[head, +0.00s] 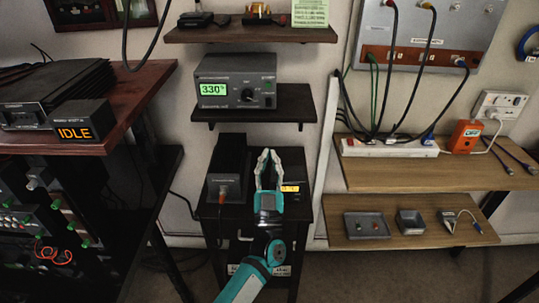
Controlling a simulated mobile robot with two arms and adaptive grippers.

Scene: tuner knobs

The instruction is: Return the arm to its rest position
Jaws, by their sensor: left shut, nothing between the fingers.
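My left gripper (268,168) is in the middle of the head view, at the end of my teal and grey arm, which comes up from the bottom. Its fingers point up and away. They are shut with nothing held between them. The gripper is in front of the dark cabinet (230,222) and hides part of its top and of a small unit with an orange display (290,189). I cannot tell if the gripper touches anything. My right gripper is not in view.
A grey tuner (235,82) reading about 330 sits on a shelf above. Wooden shelves at right hold a white power strip (390,148), an orange switch box (465,136) and small trays (367,225).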

